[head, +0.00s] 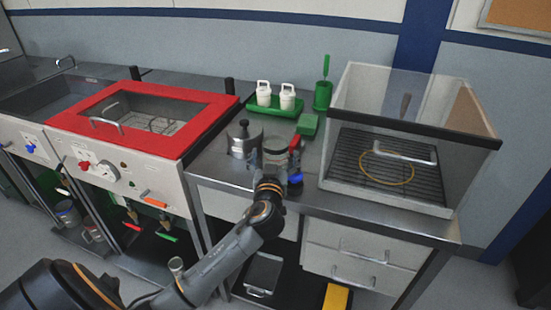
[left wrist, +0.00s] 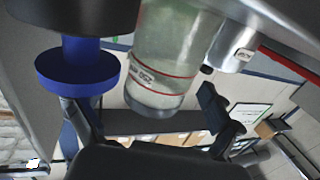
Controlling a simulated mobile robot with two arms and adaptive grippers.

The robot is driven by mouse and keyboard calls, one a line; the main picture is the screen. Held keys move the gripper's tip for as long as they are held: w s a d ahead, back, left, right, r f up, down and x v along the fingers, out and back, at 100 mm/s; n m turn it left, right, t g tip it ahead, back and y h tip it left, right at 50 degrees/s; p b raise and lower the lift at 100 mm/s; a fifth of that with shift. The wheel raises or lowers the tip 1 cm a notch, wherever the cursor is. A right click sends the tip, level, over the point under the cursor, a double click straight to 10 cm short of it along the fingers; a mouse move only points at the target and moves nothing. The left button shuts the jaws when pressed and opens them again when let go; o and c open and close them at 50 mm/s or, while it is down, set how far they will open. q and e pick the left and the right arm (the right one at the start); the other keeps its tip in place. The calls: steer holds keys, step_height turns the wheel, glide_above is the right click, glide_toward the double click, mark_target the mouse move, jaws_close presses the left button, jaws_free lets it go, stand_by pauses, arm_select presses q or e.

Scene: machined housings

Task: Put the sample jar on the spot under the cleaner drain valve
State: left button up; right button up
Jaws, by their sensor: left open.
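A clear glass jar with red lines and a "250" mark (left wrist: 160,75) shows in the left wrist view; I take it for the sample jar. In the head view a glass vessel (head: 278,155) stands on the steel counter, partly hidden by my gripper. My left gripper (head: 273,174) is at its near side. In the left wrist view its fingers (left wrist: 140,105) are spread, with the jar's end between or just beyond them; contact is unclear. The cleaner (head: 190,135) has a red lid frame. Red and green valve handles (head: 165,238) hang below it. I cannot make out the spot beneath.
A steel pot (head: 240,140) stands just left of the glass vessel. A blue knob-like part (left wrist: 75,72) is close to one finger. Behind are a green tray (head: 275,111) with white bottles and a green block (head: 307,124). A clear-walled case (head: 400,140) stands right.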

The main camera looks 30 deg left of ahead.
arm_select(q)
steer(key=shift+x, duration=0.8)
steer(key=shift+d, duration=0.1)
steer(key=c, duration=1.3)
steer(key=shift+c, duration=0.4)
steer(key=shift+r, duration=0.1)
